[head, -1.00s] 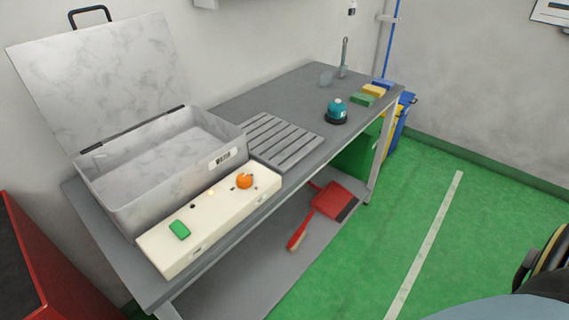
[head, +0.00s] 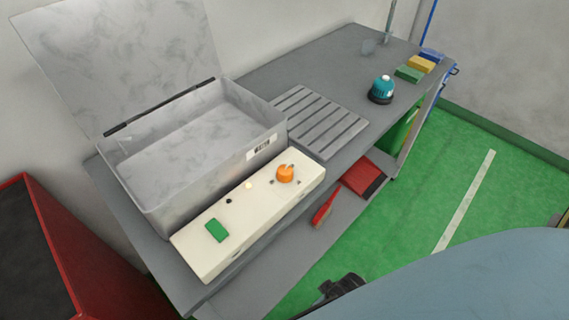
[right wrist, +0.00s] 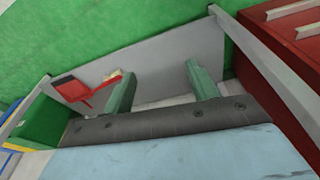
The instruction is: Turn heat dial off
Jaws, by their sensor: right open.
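The heat dial (head: 285,174) is an orange knob on the cream control panel (head: 262,202) fixed to the front of an open grey metal box (head: 190,165). Its small marks are too small to read. A green button (head: 216,231) sits at the panel's near left end. My right gripper (right wrist: 160,72) is open and empty in the right wrist view, its two green fingers well apart. The dial does not show in that view. In the head view a dark part at the bottom edge seems to belong to my right arm, apart from the panel. My left gripper is not in view.
The panel and box stand on a grey bench (head: 340,62). A slatted grey rack (head: 318,120), a teal round device (head: 382,88) and coloured blocks (head: 421,64) are on it. A red dustpan (head: 364,179) lies on the lower shelf. A red cabinet (head: 75,250) stands left.

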